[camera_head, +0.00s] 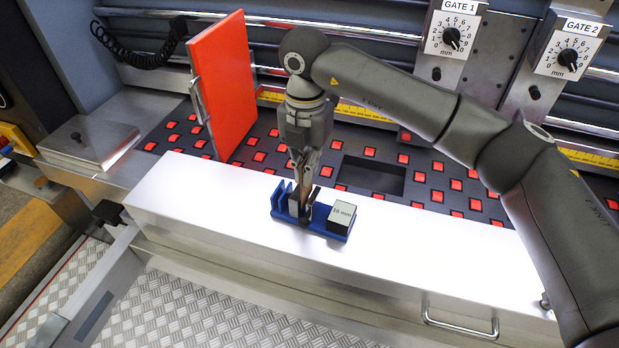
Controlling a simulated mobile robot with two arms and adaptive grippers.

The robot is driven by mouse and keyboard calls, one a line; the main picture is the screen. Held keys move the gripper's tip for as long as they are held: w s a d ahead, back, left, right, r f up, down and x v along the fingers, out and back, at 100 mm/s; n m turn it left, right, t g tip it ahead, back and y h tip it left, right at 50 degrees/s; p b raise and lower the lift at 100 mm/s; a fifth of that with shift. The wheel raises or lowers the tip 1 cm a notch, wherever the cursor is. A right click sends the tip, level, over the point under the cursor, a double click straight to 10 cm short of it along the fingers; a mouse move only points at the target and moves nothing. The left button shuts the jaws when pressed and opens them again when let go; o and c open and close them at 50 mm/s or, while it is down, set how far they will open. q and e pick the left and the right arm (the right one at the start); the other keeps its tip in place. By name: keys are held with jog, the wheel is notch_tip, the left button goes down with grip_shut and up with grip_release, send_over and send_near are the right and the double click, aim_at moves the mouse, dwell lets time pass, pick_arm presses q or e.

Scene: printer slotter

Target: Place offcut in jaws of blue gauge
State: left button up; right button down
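The blue gauge (280,205) sits on the white top of the long box-like ledge. Its upright jaws are at its left end, and a grey block marked in mm (341,216) stands at its right end. My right gripper (306,197) points down over the gauge, its fingertips right at the jaws. A small brown piece, apparently the offcut (321,181), shows between the fingers; most of it is hidden. I cannot tell how far it sits between the jaws. My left gripper is not in view.
An orange-red upright panel (228,85) with a grey handle stands behind left. The dark bed with red squares has a rectangular opening (372,177). GATE 1 (453,35) and GATE 2 (569,55) dials stand behind right. The white ledge (190,200) is clear left of the gauge.

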aim_at(306, 192)
notch_tip(306, 192, down, 4)
jog(key=shift+r+p, duration=0.15)
jog(key=shift+p, duration=0.45)
jog(key=shift+f+b, duration=0.25)
jog(key=shift+b, duration=0.05)
jog(key=c, duration=1.6)
grip_release()
jog(key=shift+r, duration=0.1)
jog(key=shift+c, duration=0.2)
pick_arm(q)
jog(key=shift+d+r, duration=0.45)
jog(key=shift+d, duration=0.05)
